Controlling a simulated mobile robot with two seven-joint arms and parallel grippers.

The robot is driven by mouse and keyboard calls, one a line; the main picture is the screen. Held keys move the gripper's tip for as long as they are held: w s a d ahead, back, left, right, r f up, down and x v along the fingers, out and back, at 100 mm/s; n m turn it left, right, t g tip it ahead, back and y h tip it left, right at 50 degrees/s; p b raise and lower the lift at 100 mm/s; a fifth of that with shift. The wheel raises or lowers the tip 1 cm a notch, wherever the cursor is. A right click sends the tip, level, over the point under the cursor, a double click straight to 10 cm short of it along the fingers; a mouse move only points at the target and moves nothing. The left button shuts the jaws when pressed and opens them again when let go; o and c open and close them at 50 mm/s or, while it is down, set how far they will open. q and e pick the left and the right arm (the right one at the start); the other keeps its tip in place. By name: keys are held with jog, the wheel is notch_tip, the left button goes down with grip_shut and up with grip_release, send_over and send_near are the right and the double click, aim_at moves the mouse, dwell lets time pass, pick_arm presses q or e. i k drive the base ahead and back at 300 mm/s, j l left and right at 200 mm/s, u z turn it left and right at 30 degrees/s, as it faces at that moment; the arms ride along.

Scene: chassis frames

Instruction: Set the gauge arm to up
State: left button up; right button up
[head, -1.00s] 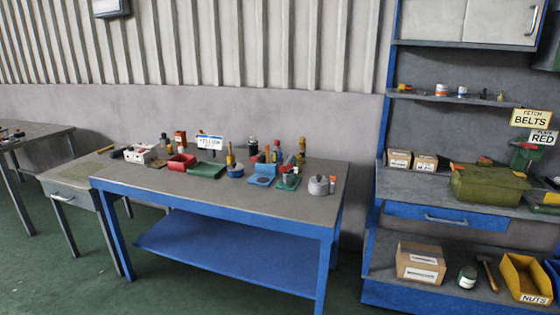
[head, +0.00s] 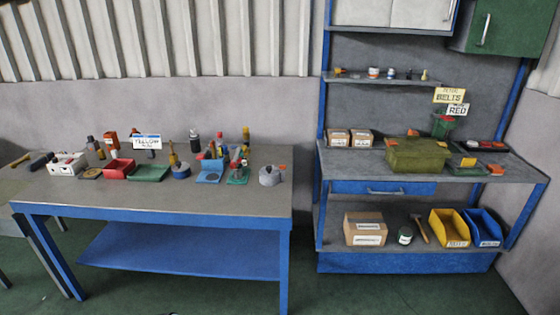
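No gauge can be made out with certainty at this distance. A small grey round device (head: 271,176) with an orange bit at its upper right stands at the right end of the blue-framed workbench (head: 225,196). Next to it is a small device on a green base (head: 238,180), and left of that a light blue stand (head: 209,177). I cannot tell which of these, if any, bears the gauge arm, or how the arm points. Neither of my grippers is in view.
Bottles, a red bin (head: 118,168), a green tray (head: 148,174) and a "YELLOW" sign (head: 147,142) crowd the bench's back. Its front strip is clear. At right, a shelf unit (head: 345,187) holds boxes, a green case (head: 418,155) and bins. Green floor lies open in front.

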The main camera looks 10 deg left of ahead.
aim_at(232, 166)
jog(key=j+z, duration=0.3)
jog(key=j, duration=0.2)
jog(key=j+z, duration=0.35)
jog(key=j, duration=0.2)
jog(key=k+j+z, duration=0.1)
jog(key=j+z, duration=0.2)
jog(key=j, duration=1.35)
jog(key=k+j, duration=0.15)
jog(key=j, duration=0.8)
jog(key=k+j+z, duration=0.1)
jog(key=j, duration=0.35)
jog(key=k+j, duration=0.1)
jog(key=j, duration=0.4)
jog(key=k+j, duration=0.1)
jog(key=j, duration=0.35)
jog(key=k+j, duration=0.1)
jog(key=j, duration=0.35)
jog(key=z, duration=0.05)
